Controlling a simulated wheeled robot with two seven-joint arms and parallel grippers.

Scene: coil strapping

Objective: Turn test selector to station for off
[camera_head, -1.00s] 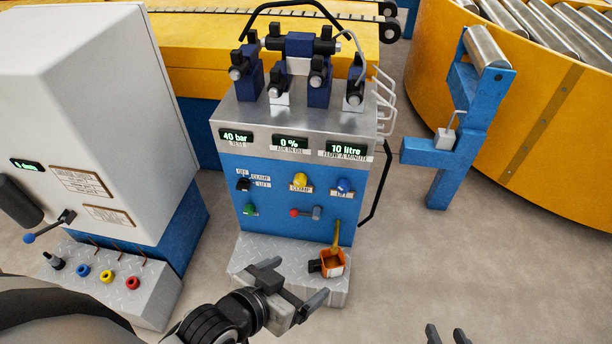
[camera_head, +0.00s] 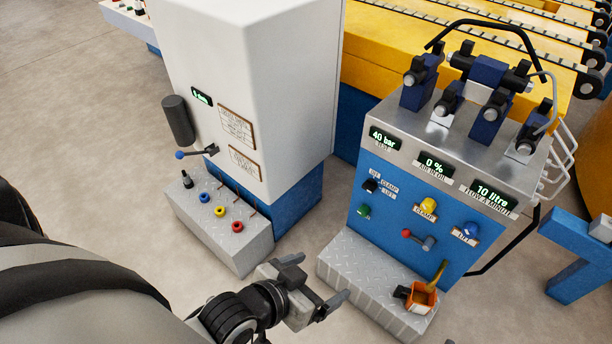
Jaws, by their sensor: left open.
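The test selector, a small black knob (camera_head: 371,186), sits at the upper left of the blue panel (camera_head: 390,233) on the hydraulic stand. Small labels beside it read OFF, CLAMP and LIFT; I cannot tell exactly which one it points at. My left gripper (camera_head: 318,284) is open and empty, low in front of the stand's left side and well below the knob, apart from it. My right gripper is out of the picture.
A yellow button (camera_head: 428,205), blue button (camera_head: 471,229), green button (camera_head: 363,211) and red-ended lever (camera_head: 420,239) share the panel. An orange container (camera_head: 421,298) stands on the step. A white cabinet (camera_head: 255,90) with coloured buttons stands left.

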